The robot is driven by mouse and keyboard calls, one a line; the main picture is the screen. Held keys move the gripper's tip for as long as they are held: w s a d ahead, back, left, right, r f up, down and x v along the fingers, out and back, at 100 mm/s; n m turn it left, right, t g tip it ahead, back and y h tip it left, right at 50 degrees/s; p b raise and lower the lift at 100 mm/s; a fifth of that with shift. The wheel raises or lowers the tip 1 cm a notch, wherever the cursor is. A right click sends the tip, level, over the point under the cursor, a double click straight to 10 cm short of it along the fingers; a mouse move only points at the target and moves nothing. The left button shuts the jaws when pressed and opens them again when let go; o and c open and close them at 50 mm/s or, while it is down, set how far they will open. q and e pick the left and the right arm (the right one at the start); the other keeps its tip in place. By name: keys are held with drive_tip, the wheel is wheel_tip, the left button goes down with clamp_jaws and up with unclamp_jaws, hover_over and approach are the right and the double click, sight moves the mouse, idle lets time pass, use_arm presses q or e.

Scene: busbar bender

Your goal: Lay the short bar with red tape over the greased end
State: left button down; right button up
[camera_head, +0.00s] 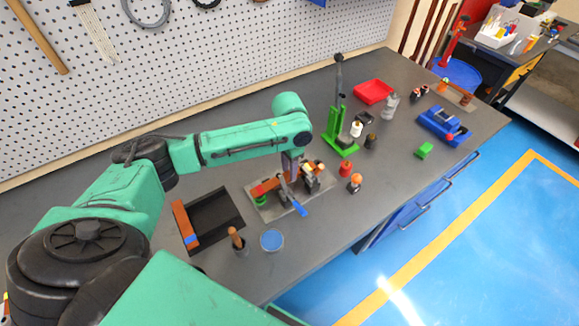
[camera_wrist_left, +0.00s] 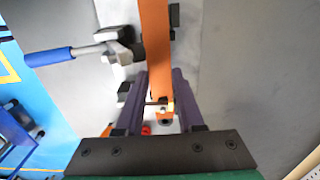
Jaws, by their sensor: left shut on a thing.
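My left gripper (camera_head: 287,182) is pointed down over the grey metal plate (camera_head: 262,213) on the bench. It is shut on an orange-copper bar (camera_wrist_left: 155,45), which runs up the picture from between the two dark fingers in the wrist view. In the head view an orange bar (camera_head: 266,187) shows just left of the fingers, over the plate. I cannot make out red tape or grease for certain; the fingers and clamp parts hide some of the bar. A clamp lever with a blue handle (camera_head: 300,208) sticks out beside the gripper. My right gripper is not in view.
A black tray (camera_head: 222,212) with copper bars, one with blue tape (camera_head: 191,241), lies left of the plate. A wooden-handled brush (camera_head: 236,238) and blue-lidded tin (camera_head: 272,240) stand in front. A green press (camera_head: 338,140), red tray (camera_head: 373,92) and blue vise (camera_head: 443,125) are further right.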

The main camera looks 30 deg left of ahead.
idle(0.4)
use_arm(q)
drive_tip(key=shift+f, duration=0.35)
drive_tip(key=shift+c, duration=2.2)
unclamp_jaws()
wheel_tip(320, 180, up, 15)
drive_tip(key=b, duration=0.1)
drive_tip(key=shift+f+b, duration=0.2)
drive_tip(key=shift+b, duration=0.2)
drive_tip(key=shift+s+f, duration=0.1)
drive_tip(key=shift+s, duration=0.05)
